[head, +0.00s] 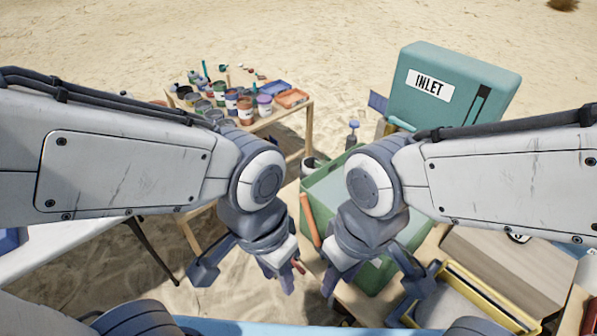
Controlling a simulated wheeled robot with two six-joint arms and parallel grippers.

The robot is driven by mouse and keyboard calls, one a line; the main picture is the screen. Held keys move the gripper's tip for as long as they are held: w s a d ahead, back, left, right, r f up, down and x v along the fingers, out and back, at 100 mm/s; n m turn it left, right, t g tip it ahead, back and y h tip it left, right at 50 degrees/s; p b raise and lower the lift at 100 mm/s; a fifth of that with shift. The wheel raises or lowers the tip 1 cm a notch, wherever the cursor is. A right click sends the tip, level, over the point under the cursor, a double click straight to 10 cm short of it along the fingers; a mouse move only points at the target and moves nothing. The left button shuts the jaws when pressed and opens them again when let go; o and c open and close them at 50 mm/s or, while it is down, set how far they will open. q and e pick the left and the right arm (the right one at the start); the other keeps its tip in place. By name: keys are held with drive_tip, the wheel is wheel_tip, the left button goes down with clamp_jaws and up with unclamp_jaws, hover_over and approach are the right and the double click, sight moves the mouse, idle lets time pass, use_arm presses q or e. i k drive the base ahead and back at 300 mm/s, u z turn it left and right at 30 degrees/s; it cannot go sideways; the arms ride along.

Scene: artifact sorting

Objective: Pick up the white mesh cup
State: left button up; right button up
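I cannot make out a white mesh cup for certain in the head view. My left gripper (279,277) hangs in the lower middle, pointing down, above sand and left of the green open bin. A small reddish-brown thing shows beside its fingertips; I cannot tell whether it is held. My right gripper (331,279) hangs just to its right, in front of the green bin (322,184). My forearms hide much of both sides.
A wooden table (308,108) at the back left holds several paint pots and an orange tray (291,98). A teal box labelled INLET (455,82) stands back right. A yellow-edged tray (478,291) lies lower right. A white tabletop (60,250) is at left. Open sand lies beyond.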

sight(312, 170)
drive_tip(key=u, duration=0.5)
drive_tip(key=k, duration=0.65)
drive_tip(key=u, duration=0.9)
drive_tip(key=i, duration=2)
drive_tip(key=z, duration=1.35)
drive_tip(key=i, duration=0.75)
drive_tip(key=z, duration=0.75)
